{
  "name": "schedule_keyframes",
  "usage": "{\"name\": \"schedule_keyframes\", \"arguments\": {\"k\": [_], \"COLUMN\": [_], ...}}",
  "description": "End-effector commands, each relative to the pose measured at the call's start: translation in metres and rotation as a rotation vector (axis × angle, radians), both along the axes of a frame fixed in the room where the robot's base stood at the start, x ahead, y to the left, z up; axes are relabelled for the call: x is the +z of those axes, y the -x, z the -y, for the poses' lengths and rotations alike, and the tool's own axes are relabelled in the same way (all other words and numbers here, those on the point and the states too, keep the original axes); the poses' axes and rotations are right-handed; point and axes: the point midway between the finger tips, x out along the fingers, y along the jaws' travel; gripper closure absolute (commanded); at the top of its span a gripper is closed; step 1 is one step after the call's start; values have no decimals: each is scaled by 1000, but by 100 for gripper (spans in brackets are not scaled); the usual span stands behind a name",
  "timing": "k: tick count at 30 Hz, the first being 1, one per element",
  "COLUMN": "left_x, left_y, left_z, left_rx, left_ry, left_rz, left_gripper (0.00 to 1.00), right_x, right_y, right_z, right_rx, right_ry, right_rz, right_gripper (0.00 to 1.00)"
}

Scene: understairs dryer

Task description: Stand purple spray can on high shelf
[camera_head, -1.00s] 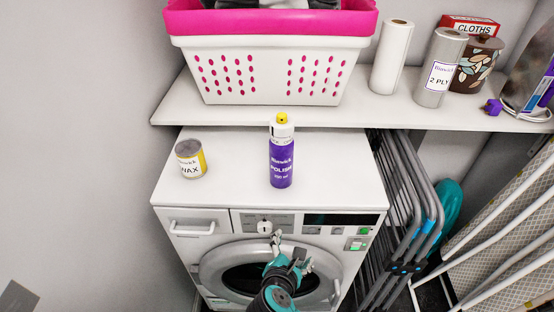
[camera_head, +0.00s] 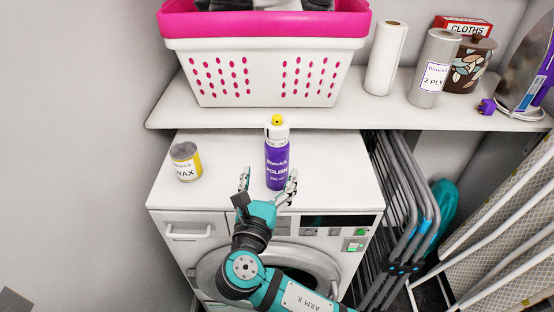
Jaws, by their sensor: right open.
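The purple spray can (camera_head: 277,163), labelled polish, with a white top and yellow nozzle, stands upright on top of the white dryer (camera_head: 225,165). My right gripper (camera_head: 268,180) is open in front of the can. Its fingers are spread, one to the left of the can and one overlapping the can's lower right side. I cannot tell whether they touch it. The high white shelf (camera_head: 375,106) runs behind and above the dryer. My left gripper is not in view.
A pink and white laundry basket (camera_head: 265,75) fills the shelf's left part. A wax tin (camera_head: 186,162) is on the dryer. Folded racks (camera_head: 405,180) stand right.

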Motion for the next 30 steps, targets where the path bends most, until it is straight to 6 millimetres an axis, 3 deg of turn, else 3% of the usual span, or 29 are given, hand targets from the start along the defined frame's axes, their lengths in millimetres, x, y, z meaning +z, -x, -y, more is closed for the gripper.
{"name": "schedule_keyframes", "arguments": {"k": [3, 11, 19, 28, 30], "left_x": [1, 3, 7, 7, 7], "left_y": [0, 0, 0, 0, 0], "left_z": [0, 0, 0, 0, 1], "left_rx": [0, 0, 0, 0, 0], "left_ry": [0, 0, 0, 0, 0], "left_rz": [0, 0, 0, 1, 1], "left_gripper": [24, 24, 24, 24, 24], "right_x": [0, 1, 4, 3, 3], "right_y": [-19, -38, -76, -82, -82], "right_z": [4, 8, 15, 16, 16], "right_rx": [-1, 0, 0, 1, 1], "right_ry": [2, 0, 1, -1, -1], "right_rz": [1, 0, 0, -2, -2], "right_gripper": [18, 18, 18, 18, 25]}}
